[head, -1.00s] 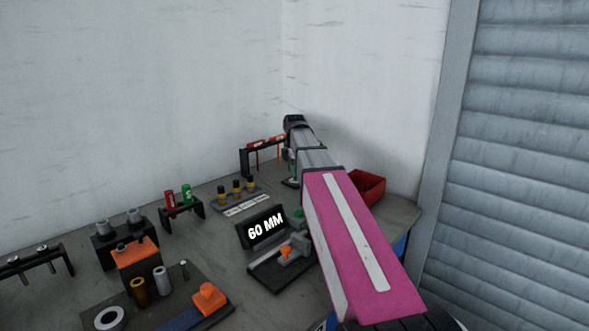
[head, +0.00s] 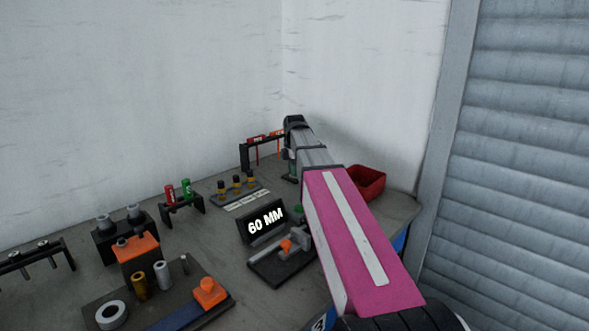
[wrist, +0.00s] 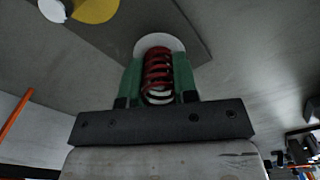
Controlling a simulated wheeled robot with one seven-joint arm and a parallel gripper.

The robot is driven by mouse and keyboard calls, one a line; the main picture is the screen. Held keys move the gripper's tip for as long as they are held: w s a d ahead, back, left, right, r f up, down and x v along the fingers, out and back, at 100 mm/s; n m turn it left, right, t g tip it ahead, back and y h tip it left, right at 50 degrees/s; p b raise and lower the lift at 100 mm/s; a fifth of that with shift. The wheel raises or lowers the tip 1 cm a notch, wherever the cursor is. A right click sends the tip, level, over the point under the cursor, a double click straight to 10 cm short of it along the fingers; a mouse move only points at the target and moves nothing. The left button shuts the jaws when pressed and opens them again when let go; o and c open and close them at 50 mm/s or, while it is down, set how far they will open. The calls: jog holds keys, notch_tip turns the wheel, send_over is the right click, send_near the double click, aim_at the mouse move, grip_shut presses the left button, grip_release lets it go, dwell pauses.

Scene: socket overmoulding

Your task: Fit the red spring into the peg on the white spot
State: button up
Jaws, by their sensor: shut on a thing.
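The red spring (wrist: 157,72) is between the two green fingers of my gripper (wrist: 158,82) in the wrist view, and the fingers are shut on it. A white round spot (wrist: 172,43) shows just beyond the spring's far end on a dark grey plate (wrist: 190,20). The spring overlaps the spot in this view; I cannot tell whether it touches. No peg can be made out there; the spring and fingers cover that area. In the head view my arm hides the spring and most of the gripper.
A yellow disc (wrist: 95,8) and another white disc (wrist: 52,9) lie on the same plate. In the head view, a red bin (head: 371,180) stands right of my arm, a tool rack (head: 244,155) behind it, and a "60 MM" display (head: 263,222) with a clamp fixture (head: 290,255) in front.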

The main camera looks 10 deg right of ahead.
jog(key=o, duration=0.9)
notch_tip(320, 180, up, 10)
jog(key=shift+r, duration=0.4)
jog(key=shift+s, duration=0.1)
